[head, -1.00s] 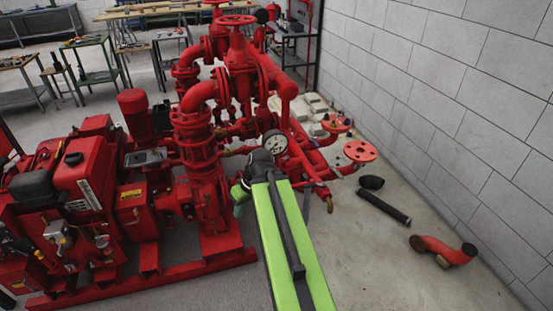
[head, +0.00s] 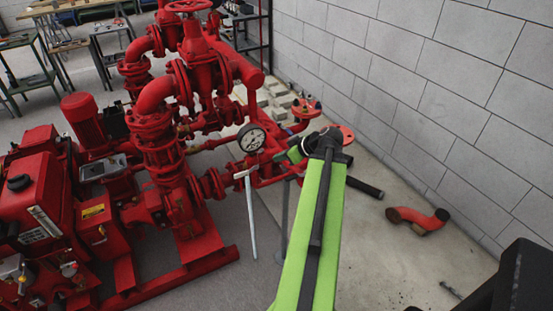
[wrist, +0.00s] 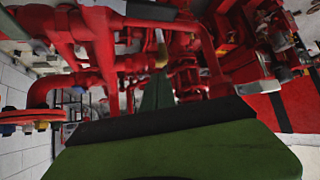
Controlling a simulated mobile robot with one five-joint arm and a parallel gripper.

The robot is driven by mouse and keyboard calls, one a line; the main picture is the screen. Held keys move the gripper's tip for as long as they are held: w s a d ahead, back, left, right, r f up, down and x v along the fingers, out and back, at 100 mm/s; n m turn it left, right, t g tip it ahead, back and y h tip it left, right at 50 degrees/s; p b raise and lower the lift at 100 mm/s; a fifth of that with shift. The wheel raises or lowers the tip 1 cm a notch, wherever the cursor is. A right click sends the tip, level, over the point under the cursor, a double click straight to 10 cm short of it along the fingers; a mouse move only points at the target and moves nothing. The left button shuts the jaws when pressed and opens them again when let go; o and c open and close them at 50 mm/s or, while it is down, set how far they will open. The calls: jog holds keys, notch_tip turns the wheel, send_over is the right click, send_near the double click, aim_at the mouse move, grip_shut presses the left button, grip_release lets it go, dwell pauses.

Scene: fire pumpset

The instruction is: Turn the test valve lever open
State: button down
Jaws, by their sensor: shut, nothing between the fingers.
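My gripper (head: 288,155) is at the far end of my green arm, beside the red pump pipework and right of the pressure gauge. In the wrist view my gripper (wrist: 158,85) is shut with nothing in it and points at the pipes. A small yellowish handle (wrist: 161,48), likely the test valve lever, stands just beyond the fingertips there. I cannot tell whether they touch. In the head view I cannot pick out the lever surely; my arm hides part of the pipework.
A red pipe elbow (head: 418,219) lies on the floor near the block wall (head: 440,110).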

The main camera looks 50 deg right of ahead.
jog(key=w+f+b, duration=0.1)
jog(key=w, duration=0.2)
jog(key=w+f+b, duration=0.1)
jog(key=w+f, duration=0.1)
jog(key=w, duration=0.1)
jog(key=w+f+b, duration=0.1)
jog(key=w, duration=0.2)
jog(key=shift+a+f, duration=0.25)
jog(key=shift+a, duration=0.15)
jog(key=w, duration=0.1)
jog(key=w+a, duration=0.1)
jog(key=w, duration=0.1)
jog(key=shift+w+a, duration=0.1)
jog(key=shift+a, duration=0.15)
jog(key=shift+r, duration=0.1)
